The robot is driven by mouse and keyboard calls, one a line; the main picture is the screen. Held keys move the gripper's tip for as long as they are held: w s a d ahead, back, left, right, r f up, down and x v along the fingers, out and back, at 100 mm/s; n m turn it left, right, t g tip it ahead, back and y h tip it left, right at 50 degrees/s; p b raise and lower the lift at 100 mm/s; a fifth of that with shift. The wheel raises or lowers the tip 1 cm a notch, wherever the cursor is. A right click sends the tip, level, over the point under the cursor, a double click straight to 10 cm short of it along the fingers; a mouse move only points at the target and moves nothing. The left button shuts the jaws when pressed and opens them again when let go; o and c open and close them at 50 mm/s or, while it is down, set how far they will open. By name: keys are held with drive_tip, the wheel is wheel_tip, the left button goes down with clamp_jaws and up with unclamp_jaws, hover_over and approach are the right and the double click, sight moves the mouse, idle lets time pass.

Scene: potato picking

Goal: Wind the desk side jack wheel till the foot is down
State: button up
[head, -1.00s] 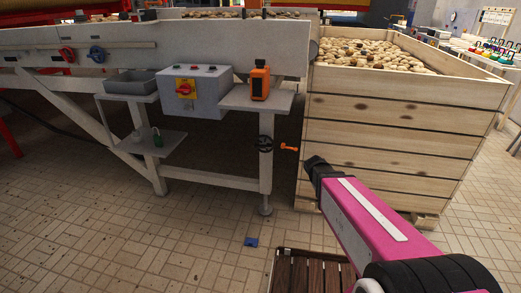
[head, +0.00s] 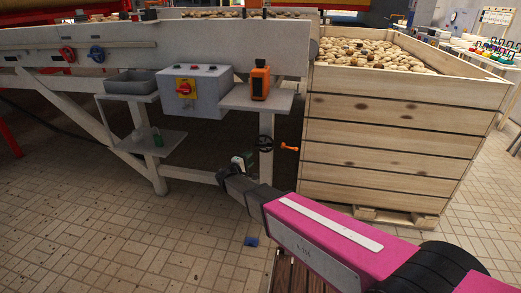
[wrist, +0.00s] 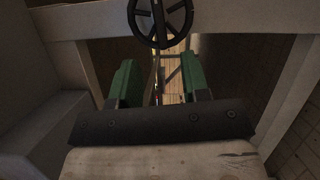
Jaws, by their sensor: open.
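The black jack wheel (head: 266,144) is on the table leg under the small shelf, with an orange handle (head: 289,148) to its right. In the wrist view the spoked wheel (wrist: 160,20) is at the top centre, beyond my fingers. My gripper (head: 243,160) is just left of the leg and a little below the wheel in the head view. Its two green fingers (wrist: 160,88) are apart with nothing between them, and they do not appear to touch the wheel. The foot of that leg is hidden behind my arm in the head view.
A wooden crate of potatoes (head: 385,150) stands close on the right. A grey control box (head: 196,95) with a red switch and an orange device (head: 260,82) are above. A low shelf (head: 150,143) is at left. A blue object (head: 251,241) lies on the tiled floor.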

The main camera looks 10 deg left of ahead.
sight(261, 147)
drive_tip(key=x, duration=1)
drive_tip(key=shift+w+a+r, duration=0.1)
drive_tip(key=shift+w, duration=0.3)
clamp_jaws()
